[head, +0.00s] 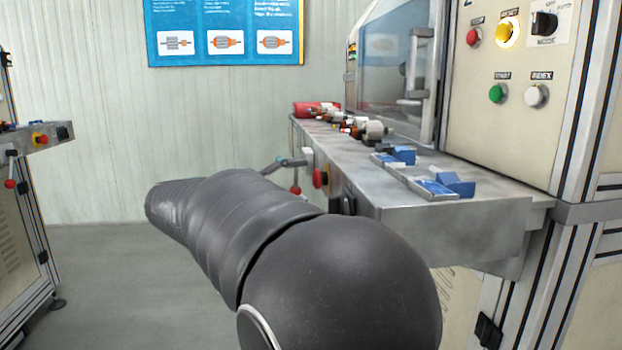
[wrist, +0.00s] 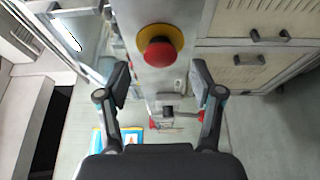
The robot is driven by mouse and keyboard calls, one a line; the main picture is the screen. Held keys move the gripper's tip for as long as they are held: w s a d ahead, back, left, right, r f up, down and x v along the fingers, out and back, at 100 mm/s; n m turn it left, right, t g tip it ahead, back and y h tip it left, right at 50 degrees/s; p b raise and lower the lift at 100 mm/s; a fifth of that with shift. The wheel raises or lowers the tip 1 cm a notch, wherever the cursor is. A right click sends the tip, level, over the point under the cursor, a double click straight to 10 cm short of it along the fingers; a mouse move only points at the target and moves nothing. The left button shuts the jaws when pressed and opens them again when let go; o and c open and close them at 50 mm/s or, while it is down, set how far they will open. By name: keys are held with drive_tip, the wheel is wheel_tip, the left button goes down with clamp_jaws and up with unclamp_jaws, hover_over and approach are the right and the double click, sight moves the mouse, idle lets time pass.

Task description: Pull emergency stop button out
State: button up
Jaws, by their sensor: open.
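In the wrist view the emergency stop button (wrist: 160,50) is a red mushroom head on a yellow collar, set in a grey panel. My gripper (wrist: 161,82) is open and empty, with one finger on each side below the button in the picture. The fingertips appear apart from the button; the remaining distance is hard to judge.
The grey shelf (head: 480,212) carries blue fixtures (head: 455,184) and several small parts. A panel with red, yellow, green (head: 497,93) and white buttons stands above it. Another machine with a red button (head: 40,139) is at the left. Floor between (head: 95,260) is clear.

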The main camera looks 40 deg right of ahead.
sight(313, 180)
drive_tip(key=shift+s+d, duration=0.15)
drive_tip(key=shift+d, duration=0.75)
drive_tip(key=shift+s+d, duration=0.15)
drive_tip(key=shift+d, duration=0.75)
clamp_jaws()
